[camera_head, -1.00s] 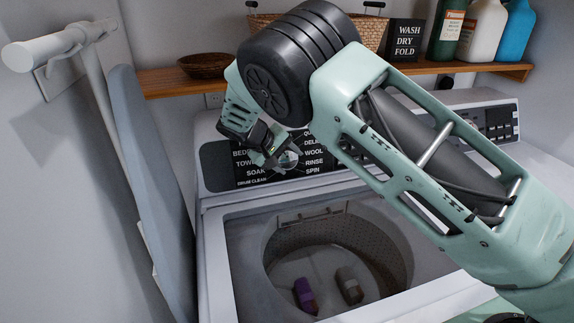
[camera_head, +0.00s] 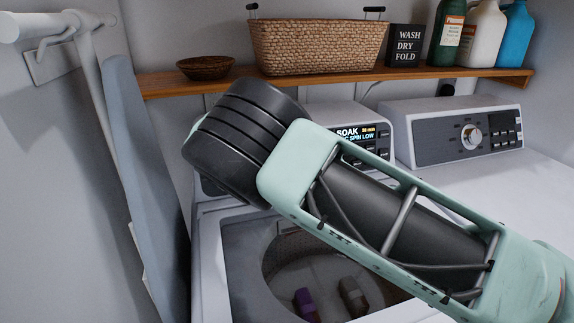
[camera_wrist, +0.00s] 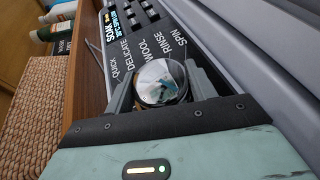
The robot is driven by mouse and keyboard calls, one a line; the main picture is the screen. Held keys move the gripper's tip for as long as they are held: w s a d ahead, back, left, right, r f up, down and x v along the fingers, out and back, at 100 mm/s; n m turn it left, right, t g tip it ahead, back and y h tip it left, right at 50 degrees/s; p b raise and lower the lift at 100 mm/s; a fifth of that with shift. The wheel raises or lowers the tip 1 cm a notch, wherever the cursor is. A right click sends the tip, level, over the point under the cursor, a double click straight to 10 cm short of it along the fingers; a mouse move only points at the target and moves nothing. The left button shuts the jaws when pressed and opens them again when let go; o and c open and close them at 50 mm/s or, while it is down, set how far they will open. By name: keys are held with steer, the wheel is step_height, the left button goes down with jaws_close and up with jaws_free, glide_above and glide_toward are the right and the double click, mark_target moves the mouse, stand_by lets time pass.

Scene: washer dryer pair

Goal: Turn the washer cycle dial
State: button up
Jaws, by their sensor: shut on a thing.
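The washer cycle dial (camera_wrist: 161,86), a round shiny metal knob, sits between my gripper's two fingers in the wrist view. My gripper (camera_wrist: 162,78) is shut on it, one finger on each side. Printed cycle names, Quick, Delicate, Wool, Rinse and Spin, fan out around the dial on the dark washer panel (camera_wrist: 190,62). The washer display (camera_head: 356,134) reads SOAK in the head view. My arm hides the dial and gripper there. The washer tub (camera_head: 290,250) is open, with a purple item (camera_head: 306,301) and a grey-brown item (camera_head: 353,295) inside.
The dryer panel (camera_head: 430,150) with its own knob (camera_head: 471,137) is at the right. A wooden shelf (camera_head: 320,82) above holds a wicker basket (camera_head: 318,47), a small bowl (camera_head: 205,67), a sign (camera_head: 405,45) and bottles (camera_head: 483,33). An ironing board (camera_head: 150,190) stands at the left.

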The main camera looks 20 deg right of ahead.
steer(key=shift+d, duration=0.1)
steer(key=o, duration=1)
steer(key=b+v, duration=0.2)
steer(key=v, duration=0.5)
steer(key=shift+a, duration=0.25)
steer(key=shift+r, duration=0.15)
